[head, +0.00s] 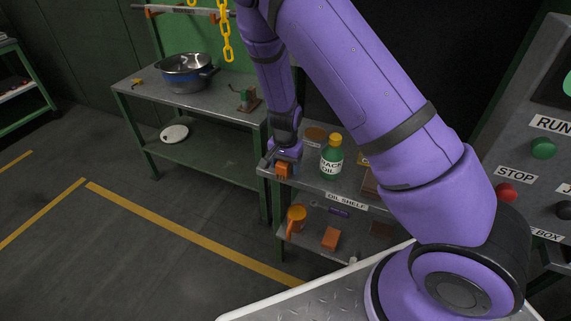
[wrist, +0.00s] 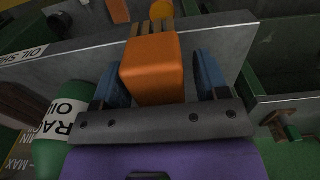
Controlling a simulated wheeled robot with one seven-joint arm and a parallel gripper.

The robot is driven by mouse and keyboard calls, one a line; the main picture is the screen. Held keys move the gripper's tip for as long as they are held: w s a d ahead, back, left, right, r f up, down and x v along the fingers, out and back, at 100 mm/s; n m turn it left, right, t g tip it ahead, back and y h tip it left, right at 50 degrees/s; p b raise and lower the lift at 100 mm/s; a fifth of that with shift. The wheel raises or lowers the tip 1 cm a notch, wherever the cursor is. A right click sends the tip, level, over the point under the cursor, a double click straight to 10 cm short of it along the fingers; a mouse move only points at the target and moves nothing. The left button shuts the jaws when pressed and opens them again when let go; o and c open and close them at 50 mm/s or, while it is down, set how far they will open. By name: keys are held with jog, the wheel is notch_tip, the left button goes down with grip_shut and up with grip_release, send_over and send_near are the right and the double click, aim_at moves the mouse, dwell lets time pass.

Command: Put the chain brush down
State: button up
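The chain brush (head: 284,170), an orange block with brown bristle strips, is at the left end of the oil shelf's top (head: 340,190). It also shows in the wrist view (wrist: 152,68), with its bristle end towards the shelf's front edge. My gripper (head: 285,158) is around the brush. In the wrist view my two blue fingers (wrist: 160,78) stand either side of it. A narrow gap shows between the brush and the right finger; the left finger is very close to it or touching. The brush's underside is hidden, so its contact with the shelf is unclear.
A green oil bottle (head: 332,158) stands on the shelf right of my gripper. The lower shelf holds an orange mug (head: 297,217), a purple wrench (head: 330,208) and an orange block (head: 331,238). A workbench (head: 205,98) with a metal pot (head: 187,72) stands to the left.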

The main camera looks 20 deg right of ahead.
jog(key=shift+f, duration=0.1)
notch_tip(320, 180, up, 8)
jog(key=shift+f, duration=0.2)
dwell(0.3)
dwell(0.4)
